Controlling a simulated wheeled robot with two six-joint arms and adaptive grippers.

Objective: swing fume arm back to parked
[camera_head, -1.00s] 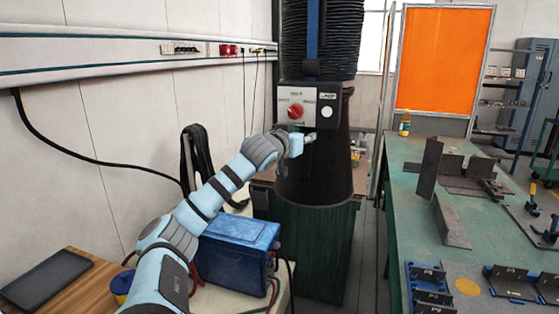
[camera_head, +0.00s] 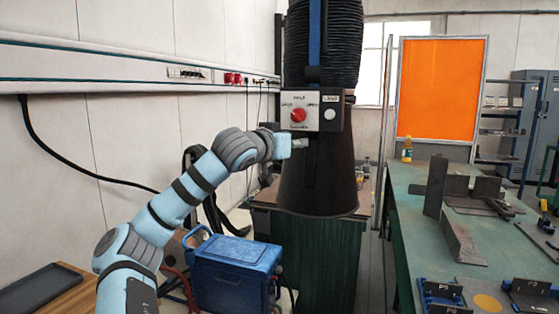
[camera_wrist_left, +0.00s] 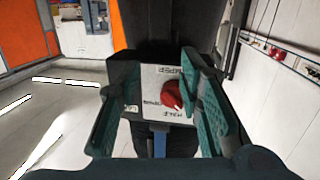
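The fume arm shows as a black ribbed hose (camera_head: 337,45) above a dark tapered hood (camera_head: 335,180). A control box (camera_head: 328,110) with a red knob (camera_head: 298,115) sits on the hood's front. My left gripper (camera_head: 298,143) is at the hood's left front, just below the box. In the left wrist view the two teal fingers (camera_wrist_left: 158,75) stand wide apart, with the box face (camera_wrist_left: 152,92) and red knob (camera_wrist_left: 172,95) seen between them. They look open; I cannot tell whether they touch the hood. My right gripper is not in view.
A blue case (camera_head: 235,270) stands below my left arm. A green worktable (camera_head: 415,225) with metal parts is at right, before an orange screen (camera_head: 441,88). A wall rail (camera_head: 120,75) runs along the left.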

